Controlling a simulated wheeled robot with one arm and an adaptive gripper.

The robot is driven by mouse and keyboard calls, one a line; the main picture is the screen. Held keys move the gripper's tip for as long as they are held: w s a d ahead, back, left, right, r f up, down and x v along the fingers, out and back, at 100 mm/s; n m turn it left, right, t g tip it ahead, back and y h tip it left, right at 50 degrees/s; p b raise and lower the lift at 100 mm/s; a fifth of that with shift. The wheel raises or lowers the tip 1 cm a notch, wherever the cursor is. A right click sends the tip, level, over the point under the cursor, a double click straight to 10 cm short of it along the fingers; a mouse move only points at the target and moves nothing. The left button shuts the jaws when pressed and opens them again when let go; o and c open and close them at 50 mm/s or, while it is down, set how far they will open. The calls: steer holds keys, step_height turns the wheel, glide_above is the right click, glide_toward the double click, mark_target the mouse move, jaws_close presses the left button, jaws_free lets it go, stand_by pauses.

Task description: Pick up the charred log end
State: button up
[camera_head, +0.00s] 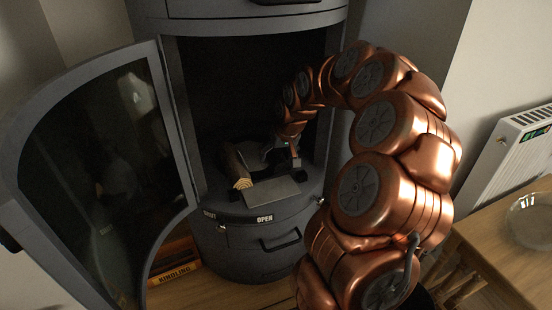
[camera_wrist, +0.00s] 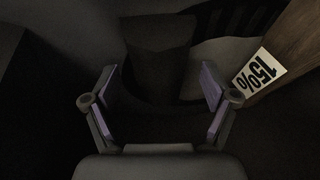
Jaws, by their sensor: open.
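A very dark, blunt block, which looks like the charred log end (camera_wrist: 158,72), stands ahead of my gripper in the wrist view. My gripper (camera_wrist: 158,88) is open, with its two pale-purple pads on either side of the block's lower part. I cannot tell whether either pad touches it. In the head view my gripper (camera_head: 281,160) reaches inside the open stove. The charred end cannot be made out clearly there, in the shadow around the gripper.
A grey plate (camera_head: 272,194) is at the stove's mouth. The stove door (camera_head: 110,170) hangs open on the left.

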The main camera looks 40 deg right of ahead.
steer(key=shift+r, duration=0.1)
steer(key=c, duration=1.3)
